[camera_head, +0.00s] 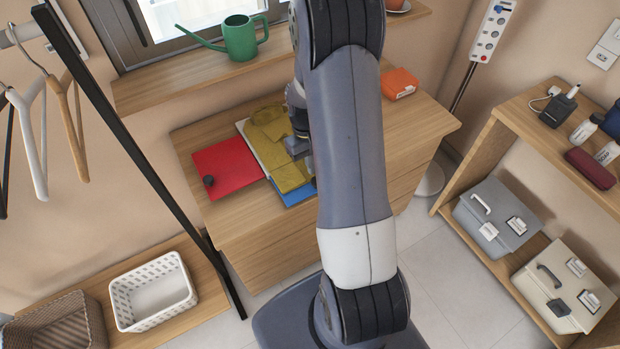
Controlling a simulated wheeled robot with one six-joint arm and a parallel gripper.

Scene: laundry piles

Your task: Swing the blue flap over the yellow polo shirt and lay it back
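The yellow polo shirt (266,130) lies on a folding board on the wooden dresser top. A strip of the board's pale middle panel (252,150) shows along the shirt's left side. The blue flap (298,196) shows at the shirt's lower right; much of it is hidden by the shirt and my arm. The red flap (225,168) lies flat on the left, with a dark round knob near its left edge. My gripper (300,146) is over the shirt's right side. My arm covers part of it, so its fingers and any contact are unclear.
An orange box (398,83) sits at the dresser's back right. A green watering can (240,38) stands on the window sill. A black rack post (130,150) with hangers rises at left. Shelves with cases (497,215) stand at right. A white basket (152,290) is lower left.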

